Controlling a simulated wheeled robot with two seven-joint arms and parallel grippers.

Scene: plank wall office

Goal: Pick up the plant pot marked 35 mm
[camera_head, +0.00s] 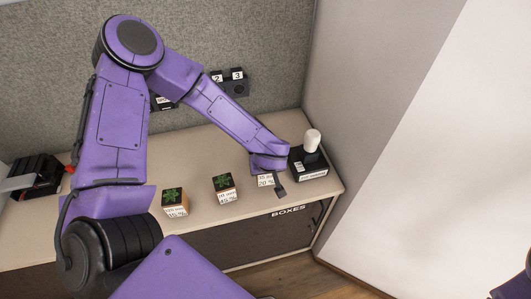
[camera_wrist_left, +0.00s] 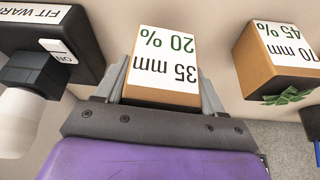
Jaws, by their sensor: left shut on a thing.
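The plant pot marked 35 mm, 20 % (camera_head: 265,181) is at the right end of a row of small pots on the desk. My left gripper (camera_head: 274,178) is shut on it and covers much of it in the head view. In the left wrist view the pot (camera_wrist_left: 163,62) shows its white label and tan sides between the two grey fingers of my left gripper (camera_wrist_left: 160,90). Its plant is hidden. I cannot tell whether the pot touches the desk. My right gripper is not in view.
A pot marked 45 % (camera_head: 225,187) stands left of it, and another pot (camera_head: 175,203) further left. A black box with a white cylinder (camera_head: 312,141) is close on the right. A dark device (camera_head: 38,175) sits far left.

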